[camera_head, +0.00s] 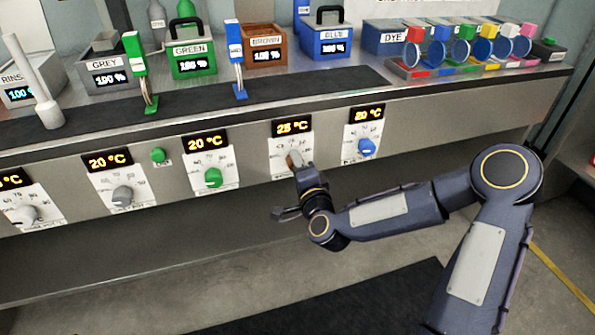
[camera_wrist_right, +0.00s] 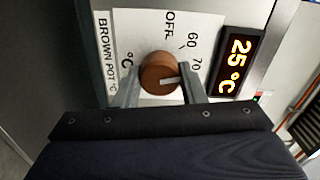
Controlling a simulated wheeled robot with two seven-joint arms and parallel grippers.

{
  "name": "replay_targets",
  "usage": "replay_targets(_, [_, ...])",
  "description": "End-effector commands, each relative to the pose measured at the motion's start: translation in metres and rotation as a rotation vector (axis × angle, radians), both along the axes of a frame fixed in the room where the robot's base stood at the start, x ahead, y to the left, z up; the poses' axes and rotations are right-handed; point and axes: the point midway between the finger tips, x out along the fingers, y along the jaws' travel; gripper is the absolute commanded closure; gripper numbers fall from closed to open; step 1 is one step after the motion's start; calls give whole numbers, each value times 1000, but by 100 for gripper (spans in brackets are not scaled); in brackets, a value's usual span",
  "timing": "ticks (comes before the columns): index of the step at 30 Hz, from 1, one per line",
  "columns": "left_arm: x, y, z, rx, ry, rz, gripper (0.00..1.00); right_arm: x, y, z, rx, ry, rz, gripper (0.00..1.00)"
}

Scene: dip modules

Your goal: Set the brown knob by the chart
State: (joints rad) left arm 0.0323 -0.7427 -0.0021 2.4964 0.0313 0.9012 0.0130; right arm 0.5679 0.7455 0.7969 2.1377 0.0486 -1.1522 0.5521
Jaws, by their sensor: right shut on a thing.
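The brown knob (camera_wrist_right: 158,72) sits on the white dial plate marked BROWN POT (camera_wrist_right: 103,50) in the right wrist view. Its pale pointer mark lies on the picture's lower right side of the knob. My right gripper (camera_wrist_right: 159,82) has one finger on each side of the knob and is shut on it. In the head view my right gripper (camera_head: 298,165) is at this dial and mostly hides the knob. The display beside the dial (camera_wrist_right: 237,62) reads 25 °C, as in the head view (camera_head: 292,127). A chart cannot be made out clearly. My left gripper is not in view.
The blue knob (camera_head: 366,147) is close on the right, under a 20 °C display. The green knob (camera_head: 213,178) and grey knob (camera_head: 122,195) are to the left. The brown pot (camera_head: 264,43) stands above on the counter. The floor below the panel is clear.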

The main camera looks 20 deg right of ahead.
Motion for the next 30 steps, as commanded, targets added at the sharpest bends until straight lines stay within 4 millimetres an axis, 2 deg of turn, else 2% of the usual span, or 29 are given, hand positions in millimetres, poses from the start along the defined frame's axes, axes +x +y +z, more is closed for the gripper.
replay_targets(12, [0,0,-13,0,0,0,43,0,-1,-2,200,9,-1,86])
replay_targets(29, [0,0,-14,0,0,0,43,0,0,-1,231,10,0,86])
replay_targets(30, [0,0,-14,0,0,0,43,0,0,-1,230,10,0,62])
